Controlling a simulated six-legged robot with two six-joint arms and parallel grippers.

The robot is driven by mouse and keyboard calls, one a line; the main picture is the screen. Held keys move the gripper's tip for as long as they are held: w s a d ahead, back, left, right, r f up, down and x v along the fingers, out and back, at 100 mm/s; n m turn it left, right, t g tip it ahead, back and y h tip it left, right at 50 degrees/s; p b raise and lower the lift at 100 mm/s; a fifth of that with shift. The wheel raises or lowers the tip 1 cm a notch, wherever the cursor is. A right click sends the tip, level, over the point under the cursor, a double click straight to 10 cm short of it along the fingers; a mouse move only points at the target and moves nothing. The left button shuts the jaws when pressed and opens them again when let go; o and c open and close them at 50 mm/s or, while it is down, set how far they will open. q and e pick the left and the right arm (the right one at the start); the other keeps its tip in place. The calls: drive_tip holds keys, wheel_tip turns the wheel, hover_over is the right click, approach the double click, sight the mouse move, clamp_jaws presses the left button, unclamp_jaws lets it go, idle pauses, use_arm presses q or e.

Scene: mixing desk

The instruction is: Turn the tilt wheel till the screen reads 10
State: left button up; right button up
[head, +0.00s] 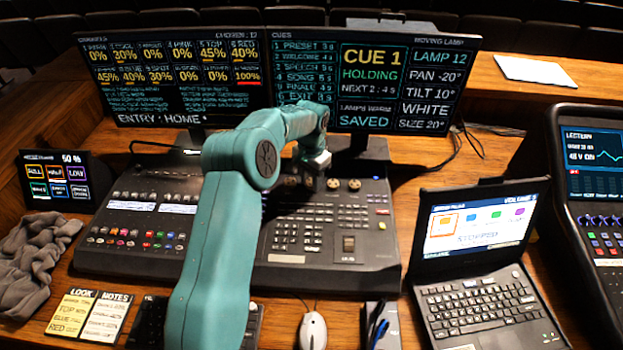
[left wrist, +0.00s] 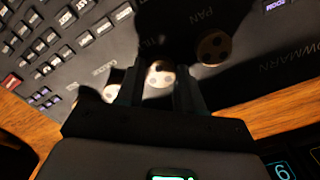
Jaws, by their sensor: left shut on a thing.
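My left gripper (head: 316,172) reaches down from my teal arm onto the row of small wheels on the mixing desk (head: 380,253). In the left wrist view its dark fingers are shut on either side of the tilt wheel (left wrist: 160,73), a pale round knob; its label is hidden. The wheel beside it, close to the word PAN, is the pan wheel (left wrist: 213,48). In the head view my gripper covers the tilt wheel. The right screen (head: 375,80) reads TILT 10°, PAN -20° and CUE 1 HOLDING. My right gripper is out of view.
Two more wheels (head: 354,184) stand to the right of my gripper. The left screen (head: 175,85) is behind the desk. A laptop (head: 480,270) stands at right, a mouse (head: 313,330) at the front, a grey cloth (head: 33,262) at left and a small touch panel (head: 57,180) behind it.

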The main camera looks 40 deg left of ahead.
sight(311, 183)
use_arm(q)
drive_tip(key=shift+w+a+r, duration=0.1)
drive_tip(key=shift+a+r, duration=0.05)
drive_tip(key=shift+r, duration=0.15)
drive_tip(key=o, duration=0.9)
drive_tip(key=shift+o, duration=0.7)
drive_tip(key=shift+s, duration=0.2)
drive_tip(key=shift+w+f, duration=0.1)
wheel_tip(311, 183, up, 16)
drive_tip(key=shift+r, duration=0.25)
drive_tip(key=shift+s+d, duration=0.2)
